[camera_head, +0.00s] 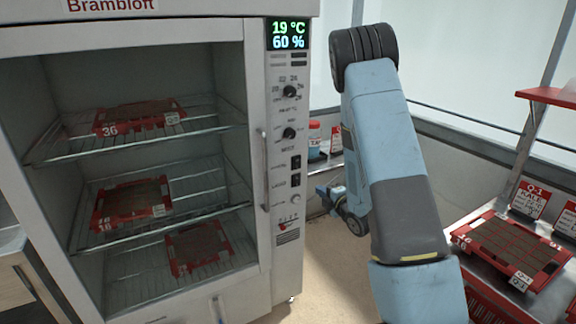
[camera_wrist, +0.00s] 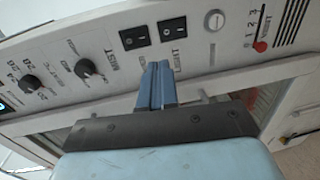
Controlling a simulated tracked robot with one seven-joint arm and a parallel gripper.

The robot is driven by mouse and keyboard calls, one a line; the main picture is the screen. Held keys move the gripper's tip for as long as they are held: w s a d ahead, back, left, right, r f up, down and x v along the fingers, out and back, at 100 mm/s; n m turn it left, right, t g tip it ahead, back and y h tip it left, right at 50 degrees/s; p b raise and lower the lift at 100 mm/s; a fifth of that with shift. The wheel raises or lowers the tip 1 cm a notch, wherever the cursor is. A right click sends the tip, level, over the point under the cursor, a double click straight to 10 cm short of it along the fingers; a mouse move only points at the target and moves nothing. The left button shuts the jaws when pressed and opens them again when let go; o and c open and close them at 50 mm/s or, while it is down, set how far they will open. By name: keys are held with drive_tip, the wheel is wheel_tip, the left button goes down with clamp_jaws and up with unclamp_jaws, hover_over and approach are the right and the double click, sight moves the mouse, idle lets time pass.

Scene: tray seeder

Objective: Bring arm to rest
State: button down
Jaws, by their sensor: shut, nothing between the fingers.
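My blue arm (camera_head: 390,160) rises from the lower right of the head view to a dark joint near the top. My gripper (camera_wrist: 157,68) shows in the wrist view with its narrow blue fingers shut together and empty. The fingers point toward the pale control panel (camera_wrist: 200,50) of the cabinet, close to its two black switches. I cannot tell whether the tips touch the panel. In the head view, a small blue and dark part beside the panel (camera_head: 330,190) seems to be my wrist end; its fingers are too small to make out.
The cabinet (camera_head: 125,32) at left holds red trays on wire shelves: an upper one (camera_head: 140,125), a middle one (camera_head: 128,222) and a lower one (camera_head: 172,262). Its display (camera_head: 289,35) reads 19 °C and 60 %. A red seed tray (camera_head: 540,284) lies on the bench at right.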

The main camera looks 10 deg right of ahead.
drive_tip(key=s+d+r+m+g+h, duration=0.1)
drive_tip(key=s+r+m+h, duration=0.2)
drive_tip(key=r, duration=0.4)
drive_tip(key=s+r+m+g+h, duration=0.1)
drive_tip(key=s+r+m+g, duration=0.15)
drive_tip(key=r+m, duration=0.3)
drive_tip(key=s+d+r+m+g+h, duration=0.1)
drive_tip(key=s+r+m+h, duration=0.2)
drive_tip(key=r, duration=0.4)
drive_tip(key=s+a+r+m+g, duration=0.1)
drive_tip(key=s+r+m+g, duration=0.1)
drive_tip(key=s, duration=0.7)
drive_tip(key=s+a+r+m+g+y, duration=0.1)
drive_tip(key=s+a+r+m, duration=0.1)
drive_tip(key=s, duration=0.8)
drive_tip(key=s+a+r+m+g, duration=0.2)
drive_tip(key=s+r+m, duration=0.2)
drive_tip(key=s, duration=0.5)
drive_tip(key=shift+s+a+m+g+y, duration=0.2)
drive_tip(key=shift+m+g+y, duration=0.2)
drive_tip(key=shift+m, duration=0.65)
